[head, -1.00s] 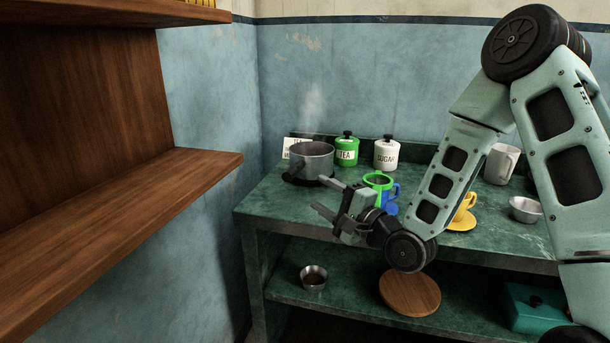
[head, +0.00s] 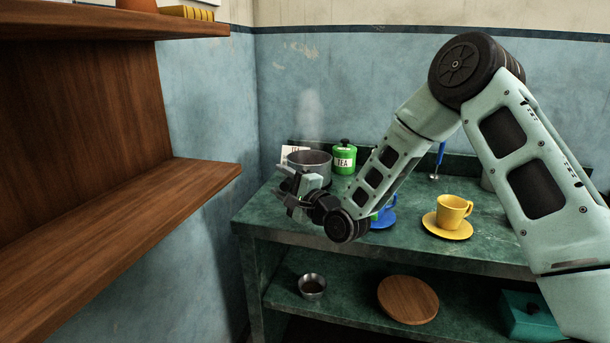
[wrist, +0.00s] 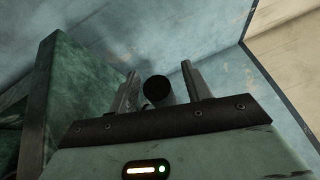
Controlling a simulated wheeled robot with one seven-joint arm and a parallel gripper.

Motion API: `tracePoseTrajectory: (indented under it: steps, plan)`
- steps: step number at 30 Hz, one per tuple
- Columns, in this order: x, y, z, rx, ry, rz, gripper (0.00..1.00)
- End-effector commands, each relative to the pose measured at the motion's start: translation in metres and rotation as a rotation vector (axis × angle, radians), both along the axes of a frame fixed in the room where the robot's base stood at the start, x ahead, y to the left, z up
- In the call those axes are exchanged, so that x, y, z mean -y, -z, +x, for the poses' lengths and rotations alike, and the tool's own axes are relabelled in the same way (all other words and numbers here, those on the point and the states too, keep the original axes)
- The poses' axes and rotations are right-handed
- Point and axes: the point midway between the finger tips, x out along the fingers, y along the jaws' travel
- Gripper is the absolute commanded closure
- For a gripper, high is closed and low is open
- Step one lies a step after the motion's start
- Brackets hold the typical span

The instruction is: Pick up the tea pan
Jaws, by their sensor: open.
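The tea pan (head: 312,158) is a grey metal pot at the back left of the green counter, with steam above it. My gripper (head: 283,183) is in front of its left side and hides its lower part and handle in the head view. In the wrist view, my gripper (wrist: 160,74) is open, with one finger on each side of a round black end, which looks like the tip of the pan handle (wrist: 157,90). The fingers look apart from it. I cannot tell how deep it lies between them.
A green TEA canister (head: 344,160) stands right of the pan. A blue cup and saucer (head: 386,216) are partly behind my arm. A yellow cup (head: 452,211) on a saucer stands farther right. A wooden shelf (head: 150,200) juts out at the left.

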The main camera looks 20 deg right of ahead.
Motion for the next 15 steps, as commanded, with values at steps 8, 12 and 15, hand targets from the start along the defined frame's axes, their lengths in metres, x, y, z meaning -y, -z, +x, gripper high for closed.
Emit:
tracePoseTrajectory:
  steps: [8,12,15]
  plan:
    - [-0.001,-0.0001,0.0022,0.0,0.0,0.0,0.57]
    - [-0.0009,-0.0001,0.0021,0.0,0.0,0.0,0.96]
    - [-0.0009,-0.0002,0.002,0.0,0.0,0.0,1.0]
